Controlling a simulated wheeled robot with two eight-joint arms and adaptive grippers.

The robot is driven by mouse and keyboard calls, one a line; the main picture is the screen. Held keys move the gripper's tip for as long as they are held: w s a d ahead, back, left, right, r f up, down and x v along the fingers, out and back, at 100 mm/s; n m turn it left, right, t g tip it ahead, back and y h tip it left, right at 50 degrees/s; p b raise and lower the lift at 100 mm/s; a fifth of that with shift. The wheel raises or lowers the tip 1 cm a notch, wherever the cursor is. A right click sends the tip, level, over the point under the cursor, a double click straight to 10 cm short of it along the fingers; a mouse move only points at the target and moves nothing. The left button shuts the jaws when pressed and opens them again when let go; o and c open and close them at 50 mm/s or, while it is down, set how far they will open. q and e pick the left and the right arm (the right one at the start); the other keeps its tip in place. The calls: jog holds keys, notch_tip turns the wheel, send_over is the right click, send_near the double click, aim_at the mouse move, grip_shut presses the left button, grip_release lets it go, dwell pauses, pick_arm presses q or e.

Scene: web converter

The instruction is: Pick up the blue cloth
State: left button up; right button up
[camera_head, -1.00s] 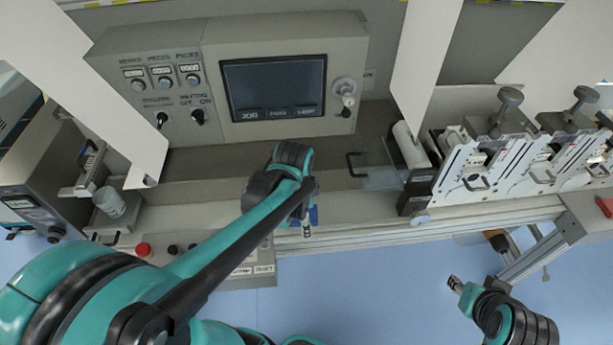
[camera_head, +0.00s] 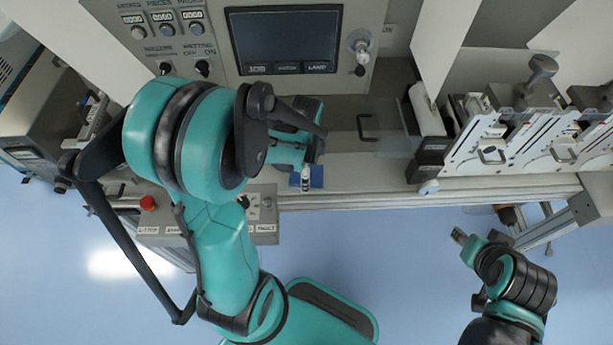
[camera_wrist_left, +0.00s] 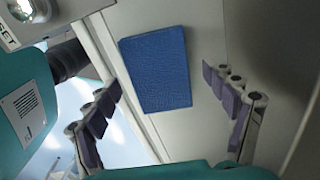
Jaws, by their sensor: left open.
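The blue cloth (camera_wrist_left: 157,69) is a flat rectangle lying on the grey machine ledge in the left wrist view. In the head view it shows as a small blue patch (camera_head: 316,177), mostly hidden by my left arm and gripper. My left gripper (camera_wrist_left: 167,110) is open, with its two fingers to either side of the cloth in the wrist view and nothing between them. In the head view only a fingertip of it (camera_head: 306,178) shows clearly, over the cloth. My right gripper (camera_head: 464,240) is over the floor at the lower right, away from the cloth; its jaw state is unclear.
A control panel with a screen (camera_head: 285,40) stands behind the ledge. A button box with a red button (camera_head: 148,203) is at the front left. A clear plate with a black handle (camera_head: 368,128) and white slotted units (camera_head: 500,150) are to the right.

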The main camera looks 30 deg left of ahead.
pick_arm(q)
jog(key=c, duration=1.1)
jog(key=shift+r, duration=0.5)
jog(key=r, duration=0.1)
jog(key=r+p, duration=0.2)
jog(key=r, duration=0.1)
jog(key=shift+d, duration=0.3)
jog(key=d+r+p, duration=0.1)
jog(key=d+r, duration=0.1)
jog(key=d, duration=0.1)
jog(key=s+d+r+p, duration=0.1)
jog(key=d+r, duration=0.1)
jog(key=d, duration=0.2)
jog(key=d+r, duration=0.2)
jog(key=d, duration=0.2)
jog(key=shift+s+p, duration=0.4)
